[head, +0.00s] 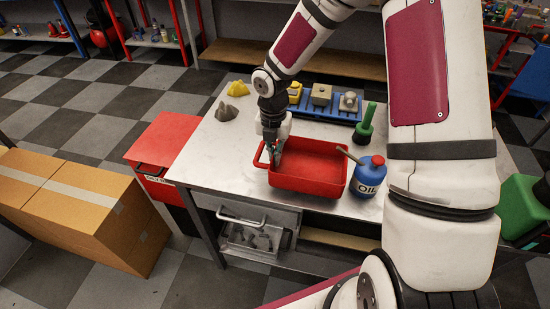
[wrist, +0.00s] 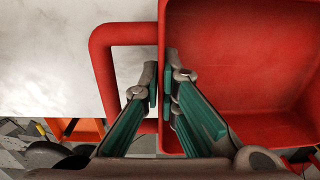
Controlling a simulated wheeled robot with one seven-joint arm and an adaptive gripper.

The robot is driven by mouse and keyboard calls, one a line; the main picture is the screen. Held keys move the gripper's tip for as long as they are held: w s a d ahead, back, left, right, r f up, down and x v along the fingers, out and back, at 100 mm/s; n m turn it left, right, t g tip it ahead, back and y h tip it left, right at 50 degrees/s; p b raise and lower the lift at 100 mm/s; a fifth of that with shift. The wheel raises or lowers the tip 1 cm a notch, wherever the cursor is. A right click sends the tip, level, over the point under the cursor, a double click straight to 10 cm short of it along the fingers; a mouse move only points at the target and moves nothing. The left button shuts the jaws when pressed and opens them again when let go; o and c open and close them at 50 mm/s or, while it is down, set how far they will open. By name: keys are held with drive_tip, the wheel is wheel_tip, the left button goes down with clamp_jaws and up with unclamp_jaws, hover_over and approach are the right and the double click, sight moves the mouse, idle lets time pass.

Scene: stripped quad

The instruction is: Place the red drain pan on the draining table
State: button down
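The red drain pan (head: 318,160) is at the front middle of a pale-topped table (head: 215,150), open side up and apparently empty. It looks level; I cannot tell whether its base touches the tabletop. My gripper (head: 275,158) points down at the pan's left wall. In the wrist view, the fingers of my gripper (wrist: 160,88) close on either side of the wall of the pan (wrist: 245,60), beside its looped handle (wrist: 102,60). No label shows whether this table is the draining table.
A blue oil can (head: 368,180) stands close to the pan's right side. A green funnel-like object (head: 365,125) and a blue tray (head: 340,112) with several parts are behind. Grey (head: 226,111) and yellow (head: 238,88) lumps lie back left. The tabletop left of the pan is clear.

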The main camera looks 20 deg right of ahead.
drive_tip(key=shift+f, duration=1)
drive_tip(key=c, duration=1.8)
unclamp_jaws()
drive_tip(key=shift+f, duration=0.1)
